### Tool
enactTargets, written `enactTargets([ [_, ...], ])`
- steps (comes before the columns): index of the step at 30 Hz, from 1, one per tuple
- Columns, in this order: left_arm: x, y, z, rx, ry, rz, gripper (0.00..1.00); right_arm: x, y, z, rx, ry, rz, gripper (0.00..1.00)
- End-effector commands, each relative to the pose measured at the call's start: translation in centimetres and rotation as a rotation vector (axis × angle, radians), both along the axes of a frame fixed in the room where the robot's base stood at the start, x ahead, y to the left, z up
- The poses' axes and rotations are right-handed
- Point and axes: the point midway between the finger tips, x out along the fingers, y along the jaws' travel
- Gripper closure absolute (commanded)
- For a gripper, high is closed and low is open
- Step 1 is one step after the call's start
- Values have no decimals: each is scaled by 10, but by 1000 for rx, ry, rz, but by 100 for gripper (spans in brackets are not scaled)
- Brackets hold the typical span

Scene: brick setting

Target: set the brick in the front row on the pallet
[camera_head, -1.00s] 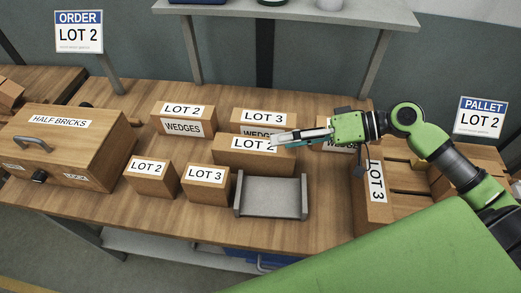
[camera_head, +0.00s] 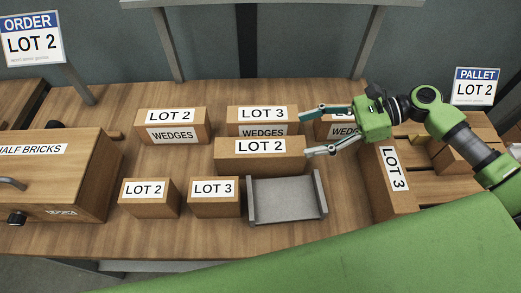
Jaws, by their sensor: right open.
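A long brick labelled LOT 2 (camera_head: 232,164) lies mid-table behind a grey metal tray (camera_head: 287,206). My right gripper (camera_head: 307,134) is open, pointing left, with its fingers spread near the right end of this brick. Its lower fingertip overlaps the brick's end in the picture; I cannot tell whether they touch. Shorter bricks labelled LOT 2 (camera_head: 148,207) and LOT 3 (camera_head: 215,209) stand in front. The wooden slatted pallet (camera_head: 448,188) is at the right under a sign (camera_head: 476,87) reading PALLET LOT 2. My left gripper is not in view.
Wedges boxes for LOT 2 (camera_head: 171,135) and LOT 3 (camera_head: 262,113) stand behind; another is partly hidden by my gripper. A LOT 3 brick (camera_head: 393,185) sits at the pallet's left side. A half-bricks case (camera_head: 58,175) is at left, below the ORDER LOT 2 sign (camera_head: 32,40).

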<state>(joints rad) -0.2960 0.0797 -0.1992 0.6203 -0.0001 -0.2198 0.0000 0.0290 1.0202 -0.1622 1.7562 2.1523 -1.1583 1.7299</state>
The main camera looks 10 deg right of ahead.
Motion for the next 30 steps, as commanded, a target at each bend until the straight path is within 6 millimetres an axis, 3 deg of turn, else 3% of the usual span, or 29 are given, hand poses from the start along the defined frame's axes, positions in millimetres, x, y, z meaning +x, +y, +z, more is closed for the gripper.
enactTargets([
  [5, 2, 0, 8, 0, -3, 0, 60, 4, 23, -6, 7, 12, -1, 36],
  [12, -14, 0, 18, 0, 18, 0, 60, 13, 64, -24, 5, 10, -2, 36],
  [20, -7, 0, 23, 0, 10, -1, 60, 16, 82, -33, 4, 10, -2, 36],
  [30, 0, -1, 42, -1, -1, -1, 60, 24, 122, -51, 3, 9, -4, 36],
])
